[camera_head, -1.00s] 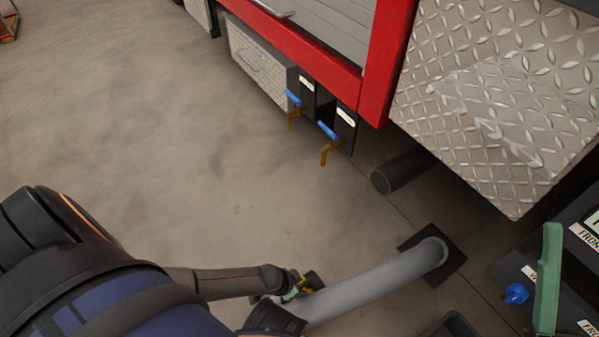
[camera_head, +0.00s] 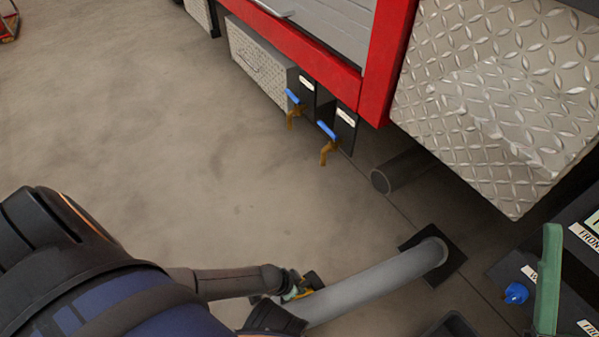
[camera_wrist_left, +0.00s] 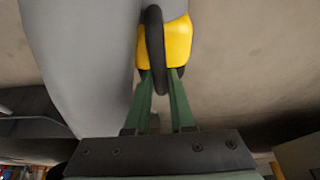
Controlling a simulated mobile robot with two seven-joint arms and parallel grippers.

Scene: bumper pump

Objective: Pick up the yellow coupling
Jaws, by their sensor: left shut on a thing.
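The yellow coupling (camera_wrist_left: 178,42) shows in the left wrist view at the top middle, with a black ring in front of it. It sits beside a thick grey hose. My left gripper (camera_head: 298,289) is low at the bottom middle of the head view. In the left wrist view its green fingers (camera_wrist_left: 161,84) are shut on the coupling, one on each side of the black ring.
The grey hose (camera_head: 372,284) runs right to a dark square plate (camera_head: 416,242). A dark pipe (camera_head: 400,173) sticks out under the red truck (camera_head: 343,82). Two blue-handled taps (camera_head: 327,132) hang at its side.

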